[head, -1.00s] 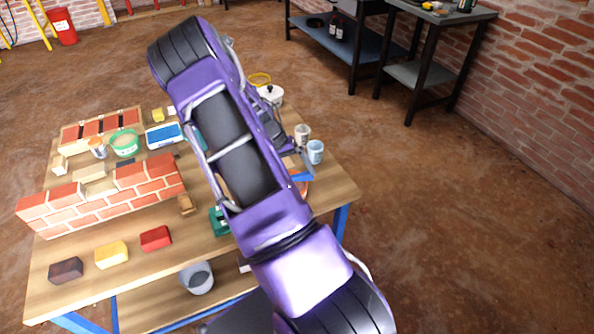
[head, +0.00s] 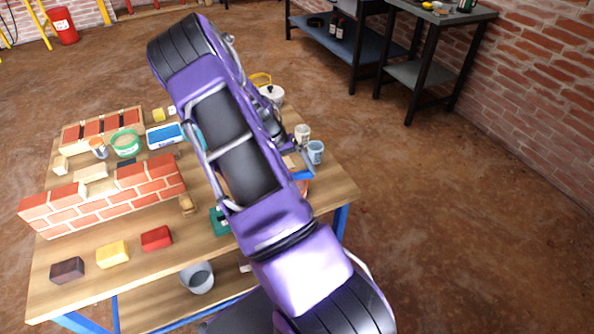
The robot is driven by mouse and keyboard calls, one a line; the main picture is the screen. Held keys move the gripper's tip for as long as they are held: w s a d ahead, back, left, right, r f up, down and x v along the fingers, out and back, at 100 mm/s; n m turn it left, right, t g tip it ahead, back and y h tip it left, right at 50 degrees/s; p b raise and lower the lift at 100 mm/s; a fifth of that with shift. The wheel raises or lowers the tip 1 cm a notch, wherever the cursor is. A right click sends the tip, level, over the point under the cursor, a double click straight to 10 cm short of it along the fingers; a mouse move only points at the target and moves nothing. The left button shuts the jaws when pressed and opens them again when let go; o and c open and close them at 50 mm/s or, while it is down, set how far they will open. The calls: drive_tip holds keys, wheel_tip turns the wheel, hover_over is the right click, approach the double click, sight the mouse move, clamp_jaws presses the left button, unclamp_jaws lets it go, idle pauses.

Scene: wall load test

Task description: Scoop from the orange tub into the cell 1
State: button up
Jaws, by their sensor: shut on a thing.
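My purple arm crosses the middle of the view and hides much of the table. Only a grey part of my gripper (head: 304,160) shows past its right side, near the cups. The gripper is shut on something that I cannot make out.
A low brick wall (head: 105,203) stands across the table. Dark, yellow (head: 113,254) and red (head: 156,238) blocks lie in front of it. A blue-filled tray (head: 165,135) lies behind.

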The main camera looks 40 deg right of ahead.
drive_tip(key=shift+r+p, duration=1.3)
drive_tip(key=shift+r, duration=1.1)
